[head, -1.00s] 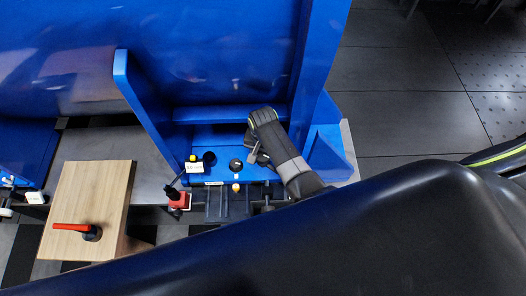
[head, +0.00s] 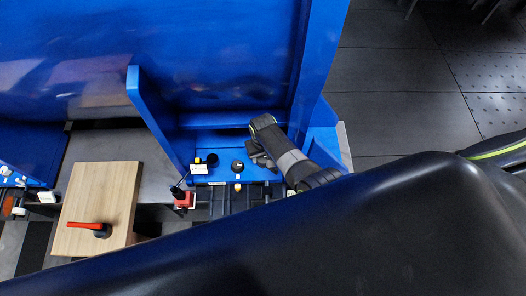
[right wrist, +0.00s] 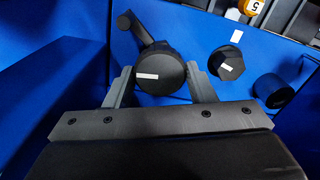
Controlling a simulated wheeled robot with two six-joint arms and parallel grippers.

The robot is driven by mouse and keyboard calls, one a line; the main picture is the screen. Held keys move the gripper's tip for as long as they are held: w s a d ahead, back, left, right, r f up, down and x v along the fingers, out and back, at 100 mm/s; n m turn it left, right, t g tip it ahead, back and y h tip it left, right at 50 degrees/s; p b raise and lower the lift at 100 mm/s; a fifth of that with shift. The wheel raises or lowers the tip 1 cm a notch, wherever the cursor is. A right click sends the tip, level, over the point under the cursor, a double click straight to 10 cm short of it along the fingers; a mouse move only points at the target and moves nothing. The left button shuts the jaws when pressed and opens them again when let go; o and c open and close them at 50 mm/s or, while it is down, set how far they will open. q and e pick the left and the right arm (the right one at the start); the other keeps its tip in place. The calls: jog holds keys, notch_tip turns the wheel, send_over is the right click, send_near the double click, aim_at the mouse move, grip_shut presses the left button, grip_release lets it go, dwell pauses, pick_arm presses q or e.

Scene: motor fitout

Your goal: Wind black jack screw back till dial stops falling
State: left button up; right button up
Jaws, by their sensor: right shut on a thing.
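My right gripper (head: 262,159) reaches down to the blue foot at the right end of the blue machine. In the right wrist view its two fingers (right wrist: 158,84) stand on either side of a round black screw head (right wrist: 160,72) with a white mark, and are shut on it. A short black crank arm with a small end knob (right wrist: 126,21) sticks out from that head, up and left. I take this to be the jack screw. Its lower part is hidden. No dial face can be read. My left gripper is not in view.
A black hex bolt (right wrist: 227,63) with a white mark and a black cylinder (right wrist: 273,91) stand close right of the fingers.

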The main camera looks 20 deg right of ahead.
aim_at(263, 157)
jog(key=n+p, duration=0.1)
jog(key=n, duration=0.2)
jog(key=shift+r+n+p, duration=0.15)
jog(key=shift+n+p, duration=0.15)
jog(key=shift+n, duration=0.1)
jog(key=n+p, duration=0.1)
jog(key=n, duration=0.2)
jog(key=shift+w+n, duration=0.1)
jog(key=shift+n, duration=0.2)
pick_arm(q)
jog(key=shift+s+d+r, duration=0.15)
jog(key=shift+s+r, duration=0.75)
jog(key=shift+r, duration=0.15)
pick_arm(e)
jog(key=shift+n, duration=0.5)
jog(key=o, duration=1)
pick_arm(q)
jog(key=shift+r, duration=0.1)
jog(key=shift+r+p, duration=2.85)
jog(key=shift+p, duration=0.25)
pick_arm(e)
jog(key=shift+r, duration=5.9)
